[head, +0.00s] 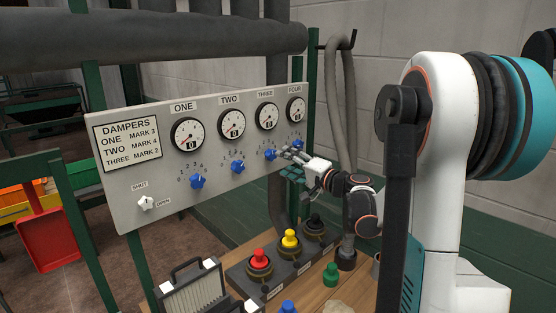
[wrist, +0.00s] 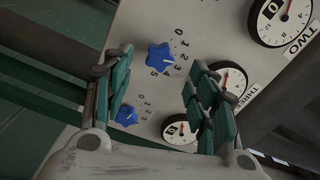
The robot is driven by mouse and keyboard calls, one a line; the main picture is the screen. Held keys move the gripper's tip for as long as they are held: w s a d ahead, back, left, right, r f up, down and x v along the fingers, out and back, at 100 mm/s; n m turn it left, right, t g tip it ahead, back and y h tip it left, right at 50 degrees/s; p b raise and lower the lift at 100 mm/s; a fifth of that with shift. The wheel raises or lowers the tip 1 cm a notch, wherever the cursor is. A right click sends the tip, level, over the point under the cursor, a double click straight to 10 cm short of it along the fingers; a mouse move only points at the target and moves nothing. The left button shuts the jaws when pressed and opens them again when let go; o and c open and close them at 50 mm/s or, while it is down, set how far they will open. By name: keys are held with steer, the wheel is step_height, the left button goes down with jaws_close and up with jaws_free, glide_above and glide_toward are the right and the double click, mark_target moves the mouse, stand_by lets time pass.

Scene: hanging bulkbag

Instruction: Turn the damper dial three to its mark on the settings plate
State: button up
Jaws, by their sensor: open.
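The settings plate (head: 127,143) reads ONE MARK 3, TWO MARK 4, THREE MARK 2. Damper dial three (head: 270,154) is a blue lobed knob below gauge THREE on the grey panel. It also shows in the wrist view (wrist: 160,56), with a scale around it. Its white pointer is too small to tell the exact mark. My gripper (head: 287,154) is open and empty, close to the panel just right of dial three. In the wrist view its teal-padded fingers (wrist: 160,70) are apart, with dial three showing between their tips; contact cannot be seen.
Dials two (head: 238,166) and one (head: 197,181) lie to the left. A white shut/open knob (head: 146,202) is lower left. Colored push buttons (head: 290,239) stand on the bench below.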

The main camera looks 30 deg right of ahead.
steer(key=s, duration=0.2)
steer(key=s+d, duration=0.1)
steer(key=s, duration=0.2)
steer(key=shift+s, duration=0.15)
stand_by(0.3)
